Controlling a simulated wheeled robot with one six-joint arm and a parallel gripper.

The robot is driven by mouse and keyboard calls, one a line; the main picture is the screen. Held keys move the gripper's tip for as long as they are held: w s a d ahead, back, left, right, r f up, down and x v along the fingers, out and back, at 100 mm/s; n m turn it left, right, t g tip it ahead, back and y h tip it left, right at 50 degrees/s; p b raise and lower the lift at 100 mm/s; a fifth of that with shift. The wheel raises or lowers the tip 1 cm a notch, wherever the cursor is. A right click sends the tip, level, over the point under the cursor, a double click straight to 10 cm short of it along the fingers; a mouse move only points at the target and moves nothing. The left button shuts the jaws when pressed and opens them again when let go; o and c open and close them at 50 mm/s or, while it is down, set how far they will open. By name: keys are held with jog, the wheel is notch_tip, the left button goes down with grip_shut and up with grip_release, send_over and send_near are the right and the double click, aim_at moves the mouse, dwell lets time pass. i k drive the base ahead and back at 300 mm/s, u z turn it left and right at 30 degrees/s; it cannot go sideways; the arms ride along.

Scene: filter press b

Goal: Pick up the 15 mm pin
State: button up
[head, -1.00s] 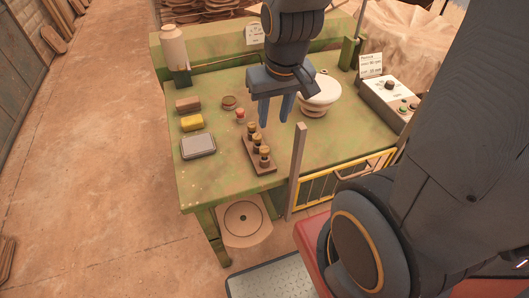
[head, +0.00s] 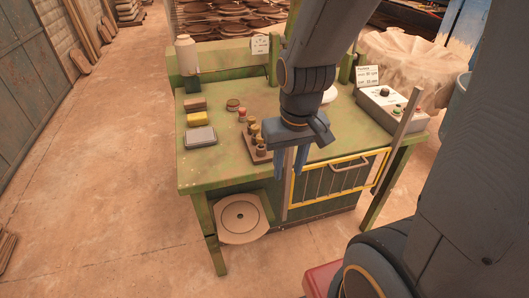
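Several dark pins with brass-coloured tops (head: 254,135) stand in a row in a brown wooden rack (head: 262,158) near the table's front edge. I cannot tell which is the 15 mm pin; no size marks are readable. My gripper (head: 291,165) points down with its two blue fingers apart and nothing between them. In the picture it is just right of the rack, over the table's front edge. My gripper and wrist may hide part of the rack's right side.
The green table (head: 228,165) also holds a grey box (head: 200,137), a yellow block (head: 197,119), a brown block (head: 195,104), a red-topped piece (head: 242,115) and a control box (head: 390,105). A white bowl (head: 329,95) is mostly behind my arm. A yellow-framed gate (head: 340,182) is at the front.

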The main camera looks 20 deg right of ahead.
aim_at(260, 141)
jog(key=k, duration=1.2)
jog(key=z, duration=0.85)
jog(key=i, duration=0.95)
jog(key=u, duration=0.7)
jog(key=i, duration=0.95)
jog(key=u, duration=0.2)
